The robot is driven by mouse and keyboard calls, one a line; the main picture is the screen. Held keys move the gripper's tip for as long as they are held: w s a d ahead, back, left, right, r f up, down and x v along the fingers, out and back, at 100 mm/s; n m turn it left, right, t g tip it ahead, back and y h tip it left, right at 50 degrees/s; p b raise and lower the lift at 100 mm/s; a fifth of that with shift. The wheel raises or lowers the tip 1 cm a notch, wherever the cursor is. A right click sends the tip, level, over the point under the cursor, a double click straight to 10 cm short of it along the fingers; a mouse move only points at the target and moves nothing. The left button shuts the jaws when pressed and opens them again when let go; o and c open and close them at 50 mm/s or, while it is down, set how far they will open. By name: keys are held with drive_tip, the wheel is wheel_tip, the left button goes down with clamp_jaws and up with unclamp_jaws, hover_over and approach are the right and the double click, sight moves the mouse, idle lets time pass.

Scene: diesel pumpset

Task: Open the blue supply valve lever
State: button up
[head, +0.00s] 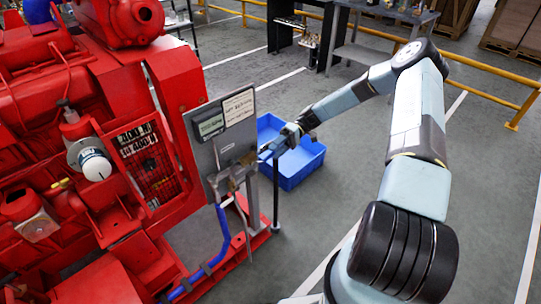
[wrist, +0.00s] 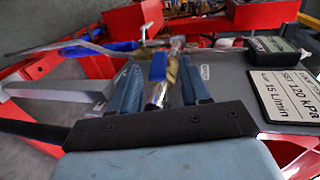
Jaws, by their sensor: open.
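The blue supply valve lever (wrist: 158,67) shows in the wrist view as a short blue handle on a brass valve body (wrist: 172,70) with a silver pipe (wrist: 155,94). My gripper (wrist: 159,72) is open, with one finger on each side of the lever and pipe. I cannot tell whether either finger touches them. In the head view, my gripper (head: 268,152) is at the right edge of the grey panel (head: 203,158), close to the brass fittings (head: 237,178). The lever itself is too small to make out there.
The red pumpset (head: 185,85) fills the left side. A blue hose (head: 222,222) runs down from the fittings. A dark upright post (head: 276,195) stands just below my gripper. A blue crate (head: 300,165) sits on the floor behind. Placards (wrist: 288,95) are on the panel.

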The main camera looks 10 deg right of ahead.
drive_tip(key=v, duration=1)
drive_tip(key=shift+d, duration=0.2)
drive_tip(key=shift+c, duration=0.3)
